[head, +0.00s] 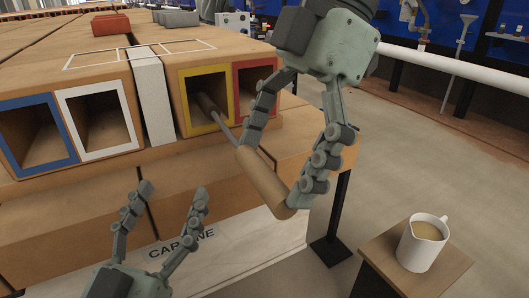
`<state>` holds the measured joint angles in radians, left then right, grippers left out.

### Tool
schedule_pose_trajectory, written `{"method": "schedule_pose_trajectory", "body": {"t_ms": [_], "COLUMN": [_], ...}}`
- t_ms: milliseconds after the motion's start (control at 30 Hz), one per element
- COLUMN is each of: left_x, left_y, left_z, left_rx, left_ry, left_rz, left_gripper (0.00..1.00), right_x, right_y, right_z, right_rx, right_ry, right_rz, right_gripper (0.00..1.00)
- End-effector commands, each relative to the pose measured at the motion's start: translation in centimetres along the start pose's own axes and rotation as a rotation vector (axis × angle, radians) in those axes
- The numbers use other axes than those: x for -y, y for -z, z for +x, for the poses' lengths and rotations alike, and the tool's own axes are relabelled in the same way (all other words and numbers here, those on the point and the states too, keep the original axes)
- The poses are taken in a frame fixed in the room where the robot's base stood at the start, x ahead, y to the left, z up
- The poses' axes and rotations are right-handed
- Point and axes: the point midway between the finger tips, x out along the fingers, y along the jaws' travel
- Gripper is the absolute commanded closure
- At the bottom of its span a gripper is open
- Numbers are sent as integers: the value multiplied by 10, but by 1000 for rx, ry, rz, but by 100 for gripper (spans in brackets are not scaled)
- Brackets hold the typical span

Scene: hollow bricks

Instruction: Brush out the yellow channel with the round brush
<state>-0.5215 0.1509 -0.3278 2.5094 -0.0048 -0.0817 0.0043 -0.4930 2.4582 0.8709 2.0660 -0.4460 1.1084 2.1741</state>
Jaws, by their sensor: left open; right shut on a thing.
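The yellow-framed channel (207,128) is a square opening in the front of the brick block, between the white divider and the red-framed channel. The round brush has a thick tan handle (262,182) and a thin rod that runs into the yellow channel; its greyish front part (207,104) shows inside the opening, and how far it reaches in is hidden. My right gripper (274,172) is shut on the tan handle in front of the block. My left gripper (172,196) is open and empty, low in front of the block, left of the brush.
Blue-framed (45,160) and white-framed (75,92) channels lie to the left; the red-framed channel (244,75) is partly behind my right gripper. A white jug (422,245) of tan liquid stands on a small wooden stand (385,255) at the lower right. Red bricks (110,25) sit on top.

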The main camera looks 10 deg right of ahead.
Motion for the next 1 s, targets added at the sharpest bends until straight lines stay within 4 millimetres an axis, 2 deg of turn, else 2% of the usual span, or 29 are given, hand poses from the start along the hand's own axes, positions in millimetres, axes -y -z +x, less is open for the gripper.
{"method": "schedule_pose_trajectory", "body": {"t_ms": [467,1000], "left_x": [0,0], "left_y": [0,8], "left_z": [0,3], "left_rx": [0,0], "left_ry": [0,0], "left_rz": [0,0], "left_gripper": [34,34], "right_x": [1,-36], "right_y": [0,4], "right_z": [0,-1], "right_rx": [-1,-1], "right_ry": [0,1], "right_rz": [1,1], "right_gripper": [29,29]}}
